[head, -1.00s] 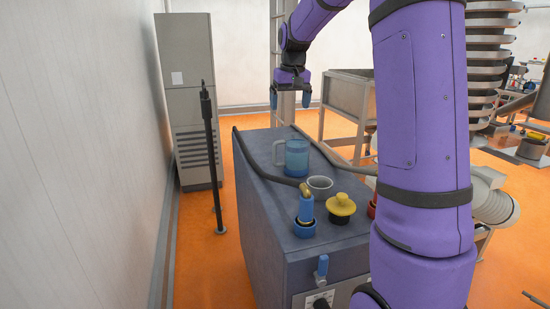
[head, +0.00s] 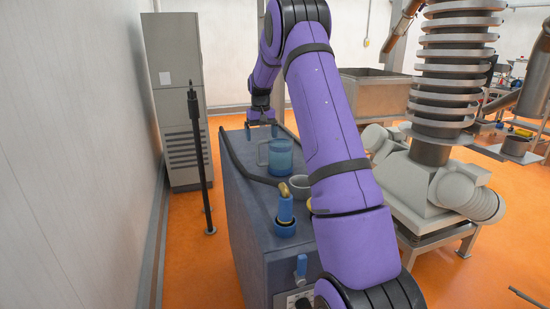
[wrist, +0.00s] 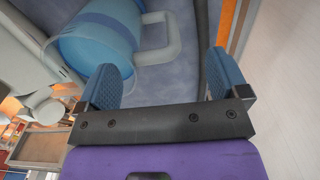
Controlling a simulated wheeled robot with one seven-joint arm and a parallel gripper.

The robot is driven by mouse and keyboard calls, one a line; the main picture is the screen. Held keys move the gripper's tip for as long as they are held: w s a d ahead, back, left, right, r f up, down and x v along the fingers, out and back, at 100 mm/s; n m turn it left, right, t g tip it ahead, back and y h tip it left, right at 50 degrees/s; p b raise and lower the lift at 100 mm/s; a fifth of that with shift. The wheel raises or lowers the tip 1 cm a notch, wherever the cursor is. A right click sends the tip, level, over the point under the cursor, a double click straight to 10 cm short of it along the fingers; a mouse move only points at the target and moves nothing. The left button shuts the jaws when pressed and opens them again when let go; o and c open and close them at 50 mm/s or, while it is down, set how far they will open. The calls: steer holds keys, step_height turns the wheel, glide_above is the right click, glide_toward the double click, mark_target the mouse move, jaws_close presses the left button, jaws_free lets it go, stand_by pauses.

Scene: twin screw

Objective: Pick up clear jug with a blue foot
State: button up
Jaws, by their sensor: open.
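The clear jug with a blue foot (head: 280,158) stands upright on the dark grey cabinet top (head: 250,215), its handle toward the left in the head view. In the wrist view the jug (wrist: 100,35) is at the upper left, and its pale handle (wrist: 165,40) reaches toward the space between my fingers. My gripper (head: 261,130) is above the far part of the cabinet top, beyond the jug. In the wrist view my gripper (wrist: 165,85) is open and empty, with blue finger pads apart. The left finger overlaps the jug's edge in the picture; contact cannot be told.
A grey cup (head: 300,186) and a blue-handled valve (head: 285,210) stand nearer on the cabinet top. A dark hose (head: 235,160) runs along its left side. A black post (head: 199,150) stands left of the cabinet. My arm covers the cabinet's right side.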

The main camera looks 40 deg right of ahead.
mark_target(274, 155)
steer(key=shift+s+d+f, duration=0.1)
steer(key=shift+d+f, duration=0.05)
steer(key=shift+f, duration=1.3)
steer(key=shift+d+f, duration=0.15)
steer(key=shift+f, duration=1.25)
jaws_close()
steer(key=shift+r, duration=0.1)
